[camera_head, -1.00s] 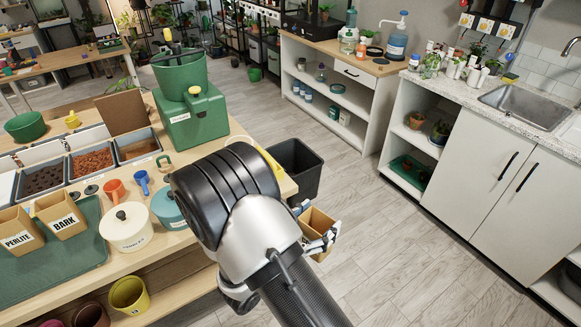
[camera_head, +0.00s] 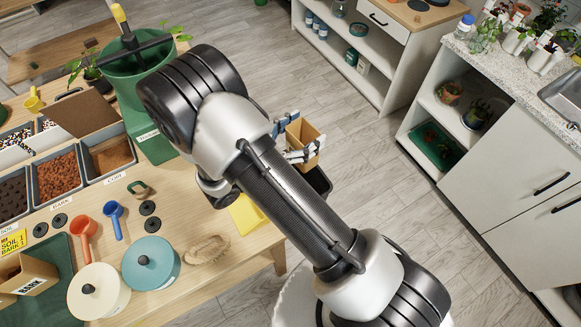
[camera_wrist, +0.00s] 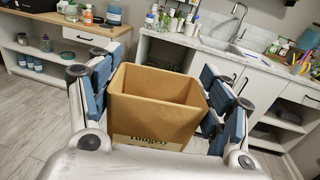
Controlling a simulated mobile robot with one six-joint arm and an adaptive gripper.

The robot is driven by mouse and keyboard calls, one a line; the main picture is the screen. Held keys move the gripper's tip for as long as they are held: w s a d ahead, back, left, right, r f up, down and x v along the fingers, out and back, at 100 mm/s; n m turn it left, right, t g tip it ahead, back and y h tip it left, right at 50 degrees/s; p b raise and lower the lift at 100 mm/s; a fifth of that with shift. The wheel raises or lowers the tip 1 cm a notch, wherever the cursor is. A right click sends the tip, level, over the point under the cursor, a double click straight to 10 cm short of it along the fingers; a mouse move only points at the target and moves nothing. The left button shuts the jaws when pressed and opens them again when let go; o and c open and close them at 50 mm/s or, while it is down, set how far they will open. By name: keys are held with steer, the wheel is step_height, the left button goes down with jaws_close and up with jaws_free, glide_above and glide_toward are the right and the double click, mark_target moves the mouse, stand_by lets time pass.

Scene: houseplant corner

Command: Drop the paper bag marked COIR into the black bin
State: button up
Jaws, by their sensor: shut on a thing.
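My gripper (camera_head: 297,140) is shut on an open-topped brown paper bag (camera_head: 304,134), with blue-padded fingers on both sides. In the wrist view the bag (camera_wrist: 155,102) stands upright between the fingers, its mouth open. Printing shows low on its near face, cut off by my gripper's body, so I cannot read it as COIR. The black bin (camera_head: 319,181) stands on the floor, mostly hidden behind my arm. The bag is higher in the picture than the bin's visible part; I cannot tell whether it is directly over the opening.
The wooden bench at left holds soil trays (camera_head: 109,155), a green pot (camera_head: 140,70), a teal lidded pot (camera_head: 151,264), a cream lidded pot (camera_head: 98,291) and a brush (camera_head: 208,249). White cabinets (camera_head: 510,185) stand at right. Floor (camera_head: 345,115) between is clear.

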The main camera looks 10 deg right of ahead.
steer(key=shift+f+b, duration=0.3)
step_height(320, 180, down, 5)
steer(key=b, duration=0.4)
steer(key=shift+s+f, duration=0.15)
steer(key=o, duration=1.4)
